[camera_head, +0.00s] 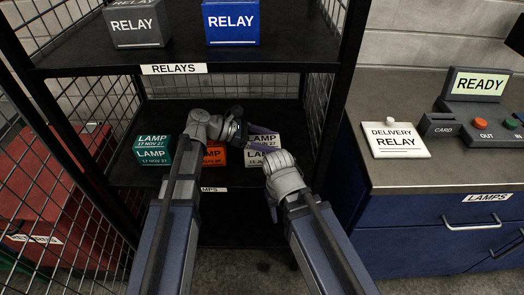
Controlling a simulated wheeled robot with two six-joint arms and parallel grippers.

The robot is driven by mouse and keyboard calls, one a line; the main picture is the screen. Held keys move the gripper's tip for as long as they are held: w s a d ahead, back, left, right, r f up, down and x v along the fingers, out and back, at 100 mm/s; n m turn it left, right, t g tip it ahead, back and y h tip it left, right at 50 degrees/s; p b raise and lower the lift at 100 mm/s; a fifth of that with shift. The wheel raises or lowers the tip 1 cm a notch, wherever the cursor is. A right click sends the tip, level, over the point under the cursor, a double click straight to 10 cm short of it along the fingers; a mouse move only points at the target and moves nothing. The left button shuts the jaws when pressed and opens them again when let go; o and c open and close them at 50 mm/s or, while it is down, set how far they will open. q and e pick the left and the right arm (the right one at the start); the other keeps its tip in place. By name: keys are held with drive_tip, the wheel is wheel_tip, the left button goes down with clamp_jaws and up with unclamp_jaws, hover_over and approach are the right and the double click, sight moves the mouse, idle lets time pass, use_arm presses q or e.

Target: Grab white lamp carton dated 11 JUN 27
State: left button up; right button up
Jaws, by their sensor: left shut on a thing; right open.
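The white lamp carton (258,158) sits at the right of the lower shelf. Its LAMP lettering shows, but its date is mostly hidden behind my grippers. My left gripper (262,147) reaches across from the left and is shut on the white carton; its fingertips are hard to make out. My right gripper (278,167) is open, just in front of and slightly right of the carton, and covers part of it. A teal lamp carton (153,155) marked 17 NOV 27 stands at the left. An orange carton (214,157) stands between them, partly hidden by my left arm.
The upper shelf (180,48) holds a grey relay carton (138,27) and a blue one (231,22). Black posts and wire mesh flank the shelves. At right, a counter (440,165) bears a delivery card (395,140) reading RELAY and a console (485,118) showing READY.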

use_arm(q)
drive_tip(key=c, duration=0.3)
drive_tip(key=shift+r, duration=0.1)
wheel_tip(320, 180, up, 10)
drive_tip(key=p, duration=1)
